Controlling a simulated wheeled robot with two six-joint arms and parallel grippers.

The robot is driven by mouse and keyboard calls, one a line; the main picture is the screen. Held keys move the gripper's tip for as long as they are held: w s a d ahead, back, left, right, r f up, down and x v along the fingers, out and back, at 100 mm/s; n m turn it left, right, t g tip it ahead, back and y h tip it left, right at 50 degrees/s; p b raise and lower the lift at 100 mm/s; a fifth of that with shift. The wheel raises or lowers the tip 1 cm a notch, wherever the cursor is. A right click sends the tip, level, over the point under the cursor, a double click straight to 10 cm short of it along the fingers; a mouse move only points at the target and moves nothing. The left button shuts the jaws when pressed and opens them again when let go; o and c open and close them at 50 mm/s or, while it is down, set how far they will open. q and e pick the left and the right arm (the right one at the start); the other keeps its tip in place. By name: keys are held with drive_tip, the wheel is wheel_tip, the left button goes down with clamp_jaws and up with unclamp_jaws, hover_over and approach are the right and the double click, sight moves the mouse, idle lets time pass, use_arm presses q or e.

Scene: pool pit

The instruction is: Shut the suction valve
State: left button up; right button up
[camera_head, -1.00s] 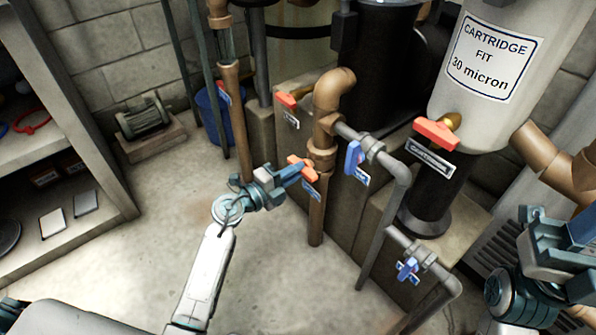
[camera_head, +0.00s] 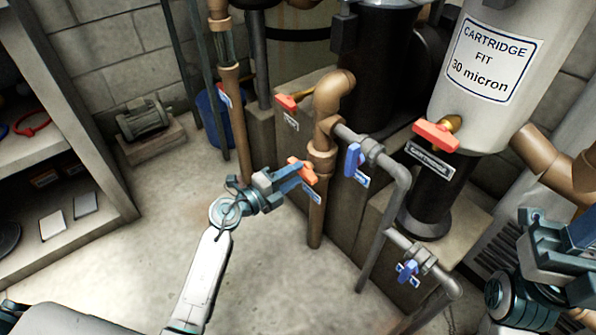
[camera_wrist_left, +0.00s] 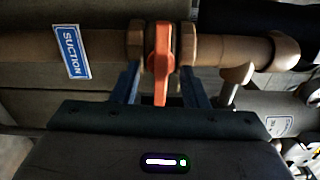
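The suction valve has an orange-red handle (camera_head: 303,171) on a copper pipe; in the left wrist view the handle (camera_wrist_left: 161,62) lies across the pipe. A blue SUCTION tag (camera_wrist_left: 71,52) hangs on the pipe beside it. My left gripper (camera_head: 290,180) is at the handle. In the left wrist view its two fingers (camera_wrist_left: 161,88) stand on either side of the handle, open, with a gap on each side. My right gripper (camera_head: 562,245) is at the right edge of the head view, away from the valve; its finger opening is unclear.
Other valves nearby have red handles (camera_head: 286,104) (camera_head: 437,135) and blue handles (camera_head: 353,160) (camera_head: 408,271). A grey pipe (camera_head: 384,232) runs right of the suction pipe. Shelves (camera_head: 118,205) stand at left. The floor between is clear.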

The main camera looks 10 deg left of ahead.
use_arm(q)
drive_tip(key=p+v, duration=0.1)
drive_tip(key=v, duration=0.5)
drive_tip(key=shift+s, duration=0.15)
idle(0.3)
